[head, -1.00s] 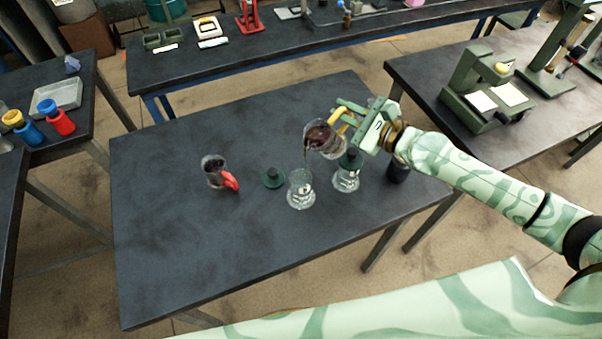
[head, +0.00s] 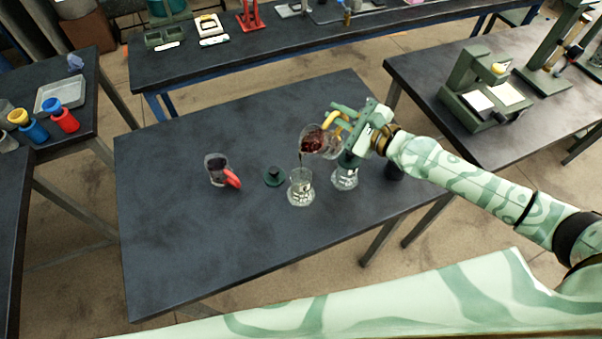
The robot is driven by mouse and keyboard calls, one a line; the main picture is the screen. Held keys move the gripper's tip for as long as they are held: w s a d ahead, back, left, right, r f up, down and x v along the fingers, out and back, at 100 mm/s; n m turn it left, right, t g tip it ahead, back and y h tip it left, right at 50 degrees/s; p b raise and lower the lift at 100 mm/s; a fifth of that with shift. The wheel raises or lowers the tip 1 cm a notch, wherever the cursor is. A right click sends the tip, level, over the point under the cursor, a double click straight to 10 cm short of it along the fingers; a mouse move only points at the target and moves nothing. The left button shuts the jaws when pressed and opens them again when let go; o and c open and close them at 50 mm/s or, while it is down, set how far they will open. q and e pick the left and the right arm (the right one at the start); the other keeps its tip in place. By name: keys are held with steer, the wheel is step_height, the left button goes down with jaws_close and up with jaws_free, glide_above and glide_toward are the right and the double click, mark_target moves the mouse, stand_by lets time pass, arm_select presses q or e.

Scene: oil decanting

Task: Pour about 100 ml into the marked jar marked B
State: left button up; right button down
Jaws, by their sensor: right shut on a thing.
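My right gripper (head: 341,121) is shut on the yellow handle of a clear jug (head: 316,142) with dark red liquid. The jug is tilted to the left above an open glass jar (head: 300,190). A thin dark stream runs from the jug's lip down to the jar's mouth. The jar looks mostly clear; its level and the letter on its label are too small to read. A second glass jar (head: 345,179) with a dark green lid stands just right of it, partly behind the jug and gripper. My left gripper is not in view.
A dark green lid (head: 273,177) lies left of the open jar. A jug with a red handle (head: 217,168) and dark contents stands farther left. A dark object (head: 394,169) is partly hidden under my right arm. The table's (head: 210,250) front and left are clear.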

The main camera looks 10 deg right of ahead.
steer(key=shift+a+r+n+p, duration=0.1)
steer(key=shift+a+n+p, duration=0.3)
steer(key=shift+p, duration=0.45)
steer(key=shift+s+a+n+h+p, duration=0.1)
steer(key=shift+s+n+h+p, duration=0.15)
steer(key=shift+n+p, duration=0.7)
steer(key=shift+s+a+r+n+p, duration=0.1)
steer(key=shift+a+r+n+p, duration=0.3)
steer(key=shift+p, duration=1.15)
steer(key=shift+d+r+h+p, duration=0.15)
steer(key=shift+r+h+p, duration=0.1)
steer(key=shift+p, duration=0.25)
steer(key=shift+f+n, duration=0.1)
steer(key=shift+n, duration=0.15)
